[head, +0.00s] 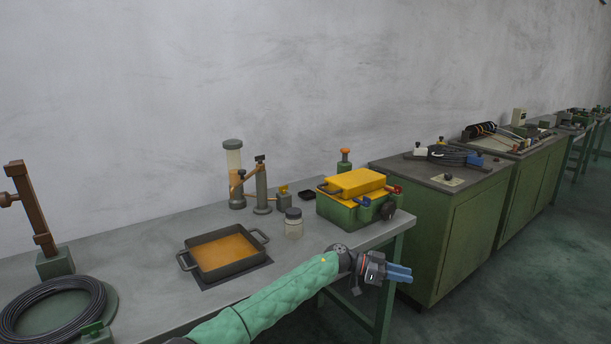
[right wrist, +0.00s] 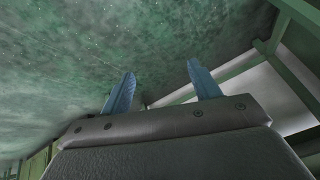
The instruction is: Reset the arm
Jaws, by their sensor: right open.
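The bench holds a pan of orange liquid (head: 224,252), a jar (head: 293,224), a yellow-topped green machine (head: 356,193) and a cable coil (head: 55,310). A green cabinet (head: 455,230) stands right of it. Open floor (head: 530,290) lies at right.

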